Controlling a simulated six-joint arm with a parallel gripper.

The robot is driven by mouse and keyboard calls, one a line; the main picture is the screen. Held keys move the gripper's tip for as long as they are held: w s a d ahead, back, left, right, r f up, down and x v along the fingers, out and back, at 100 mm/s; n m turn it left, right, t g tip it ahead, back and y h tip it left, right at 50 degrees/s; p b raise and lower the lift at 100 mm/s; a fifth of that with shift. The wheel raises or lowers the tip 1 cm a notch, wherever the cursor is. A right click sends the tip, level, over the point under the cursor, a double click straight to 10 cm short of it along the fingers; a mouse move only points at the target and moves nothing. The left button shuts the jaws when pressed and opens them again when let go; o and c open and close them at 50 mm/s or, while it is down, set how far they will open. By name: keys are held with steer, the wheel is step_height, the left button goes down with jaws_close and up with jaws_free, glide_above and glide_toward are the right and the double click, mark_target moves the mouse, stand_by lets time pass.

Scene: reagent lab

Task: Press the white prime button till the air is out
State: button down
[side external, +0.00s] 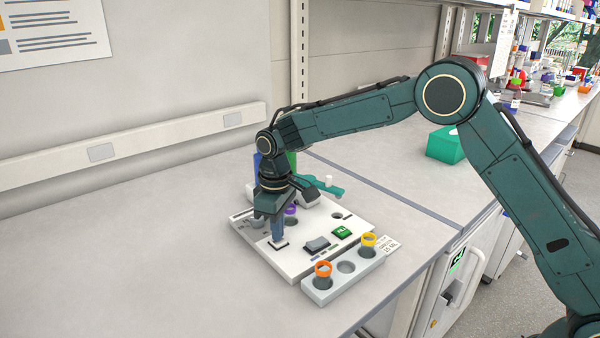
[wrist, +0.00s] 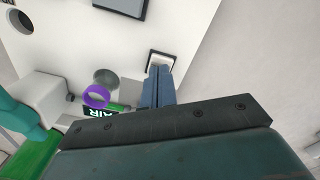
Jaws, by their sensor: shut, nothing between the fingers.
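The white prime button (side external: 279,245) sits in a dark square frame near the left front of the pale instrument panel (side external: 290,262). It also shows in the wrist view (wrist: 161,58). My gripper (side external: 278,236) points down at the button with its fingers closed and nothing between them. In the wrist view the closed fingertips (wrist: 160,70) overlap the button's near edge. They are at or just above it; I cannot tell whether it is pressed.
A grey switch (side external: 317,244) and small green display (side external: 342,232) lie right of the button. A grey rack (side external: 346,281) with orange-capped (side external: 323,268) and yellow-capped (side external: 368,239) vials stands in front. A green box (side external: 445,145) sits farther back. The bench left is clear.

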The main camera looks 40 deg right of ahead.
steer(key=shift+f, duration=0.55)
steer(key=shift+r, duration=0.15)
stand_by(0.5)
steer(key=shift+r, duration=3.4)
